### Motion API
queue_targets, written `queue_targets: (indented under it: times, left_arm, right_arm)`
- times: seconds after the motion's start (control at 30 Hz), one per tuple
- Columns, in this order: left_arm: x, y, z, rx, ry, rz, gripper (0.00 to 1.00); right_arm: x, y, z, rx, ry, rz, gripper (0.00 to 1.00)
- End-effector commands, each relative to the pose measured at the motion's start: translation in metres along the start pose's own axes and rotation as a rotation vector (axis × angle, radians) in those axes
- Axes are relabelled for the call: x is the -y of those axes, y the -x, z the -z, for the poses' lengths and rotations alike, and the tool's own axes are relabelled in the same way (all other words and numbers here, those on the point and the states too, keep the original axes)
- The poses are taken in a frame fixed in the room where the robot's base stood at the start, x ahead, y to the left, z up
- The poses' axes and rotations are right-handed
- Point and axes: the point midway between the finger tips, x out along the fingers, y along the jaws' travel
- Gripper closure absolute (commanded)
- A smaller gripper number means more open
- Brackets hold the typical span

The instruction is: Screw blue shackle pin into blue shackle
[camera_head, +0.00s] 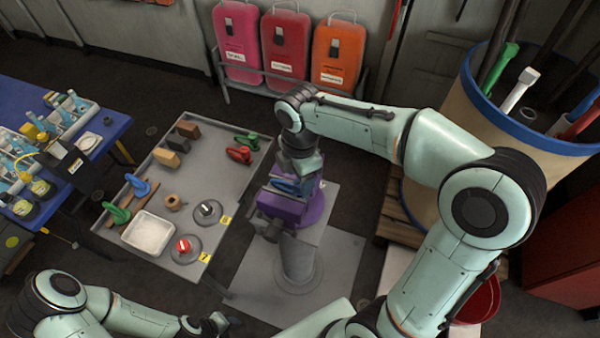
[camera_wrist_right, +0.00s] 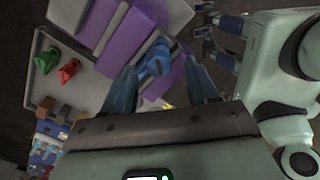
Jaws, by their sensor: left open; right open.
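A blue part (camera_head: 287,187), which looks like the blue shackle, sits in the purple vise (camera_head: 284,206) in the head view. It also shows as a blue piece (camera_wrist_right: 154,62) between my fingers in the right wrist view. I cannot tell whether a pin is in it. Another blue, rounded piece (camera_head: 139,186) lies on a brown wooden strip on the grey table; it may be the blue pin. My right gripper (camera_wrist_right: 160,82) is open, its fingers on either side of the blue piece. My left gripper (camera_head: 208,324) is open and empty, low in the head view.
The grey table (camera_head: 200,150) holds green (camera_head: 246,141) and red (camera_head: 239,155) shackles, a green piece (camera_head: 117,212), a white tray (camera_head: 149,233) and round discs. A blue table (camera_head: 103,128) stands left; a tan barrel (camera_head: 450,125) stands right.

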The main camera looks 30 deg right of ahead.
Motion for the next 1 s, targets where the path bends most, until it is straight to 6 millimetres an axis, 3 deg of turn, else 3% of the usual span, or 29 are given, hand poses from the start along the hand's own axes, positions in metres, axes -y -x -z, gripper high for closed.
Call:
queue_targets:
  times: [0.5, 0.77, 0.93, 0.97, 1.0]
  left_arm:
    - [0.007, -0.011, -0.010, 0.012, 0.004, 0.004, 0.57]
    - [0.007, -0.011, -0.010, 0.012, 0.004, 0.004, 0.57]
    - [0.007, -0.011, -0.010, 0.012, 0.004, 0.004, 0.57]
    - [0.007, -0.011, -0.010, 0.012, 0.004, 0.004, 0.57]
    - [0.007, -0.011, -0.010, 0.012, 0.004, 0.004, 0.57]
  right_arm:
    - [-0.001, -0.019, 0.000, 0.000, 0.000, 0.001, 0.41]
    - [-0.002, -0.019, 0.000, 0.000, 0.000, -0.001, 0.41]
    - [-0.002, -0.018, 0.000, 0.000, 0.000, -0.001, 0.93]
    - [-0.002, -0.018, 0.000, 0.000, 0.000, -0.001, 1.00]
    - [-0.002, -0.018, 0.000, 0.000, 0.000, -0.001, 1.00]
